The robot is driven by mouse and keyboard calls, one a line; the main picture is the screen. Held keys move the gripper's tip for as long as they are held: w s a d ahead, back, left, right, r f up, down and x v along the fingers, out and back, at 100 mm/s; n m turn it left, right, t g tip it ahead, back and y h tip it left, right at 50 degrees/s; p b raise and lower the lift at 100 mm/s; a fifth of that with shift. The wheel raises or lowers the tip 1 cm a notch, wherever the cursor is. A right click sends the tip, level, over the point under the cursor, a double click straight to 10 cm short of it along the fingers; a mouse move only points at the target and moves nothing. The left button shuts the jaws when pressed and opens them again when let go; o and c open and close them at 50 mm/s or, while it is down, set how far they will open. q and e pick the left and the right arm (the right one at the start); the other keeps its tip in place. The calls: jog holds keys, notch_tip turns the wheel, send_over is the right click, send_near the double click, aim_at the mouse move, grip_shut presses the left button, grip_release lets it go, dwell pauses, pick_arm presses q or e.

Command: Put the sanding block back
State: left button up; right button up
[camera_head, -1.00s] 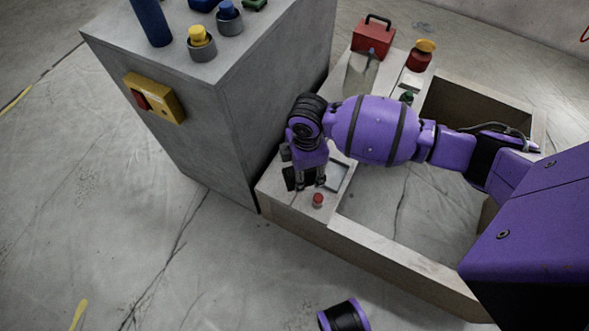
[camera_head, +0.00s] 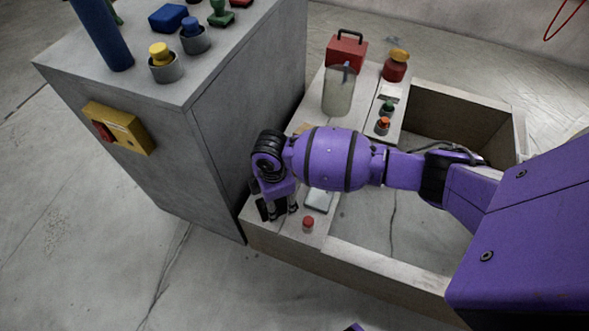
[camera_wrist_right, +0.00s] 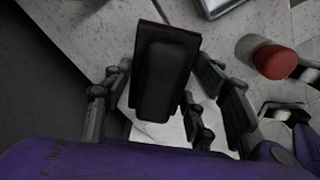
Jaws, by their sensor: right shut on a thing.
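The sanding block appears to be the black block (camera_wrist_right: 165,75) between the fingers of my right gripper (camera_wrist_right: 160,112) in the right wrist view. In the head view the dark block (camera_head: 263,209) shows at the left side of my right gripper (camera_head: 281,213). The gripper is shut on it and points down over the near left corner of the pale bench frame (camera_head: 275,237). Whether the block touches the surface cannot be told. My left gripper is not in view.
A red-capped item (camera_head: 308,223) stands just right of the gripper, beside a shallow grey tray (camera_head: 320,199). A tall grey cabinet (camera_head: 240,120) stands close on the left. A clear jug (camera_head: 339,92) and a red box (camera_head: 346,52) stand farther back.

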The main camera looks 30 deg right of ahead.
jog(key=shift+f, duration=0.1)
jog(key=o, duration=1.1)
jog(key=shift+w, duration=0.1)
jog(key=shift+r, duration=0.25)
notch_tip(320, 180, up, 12)
jog(key=p, duration=0.5)
jog(key=shift+a+f, duration=0.1)
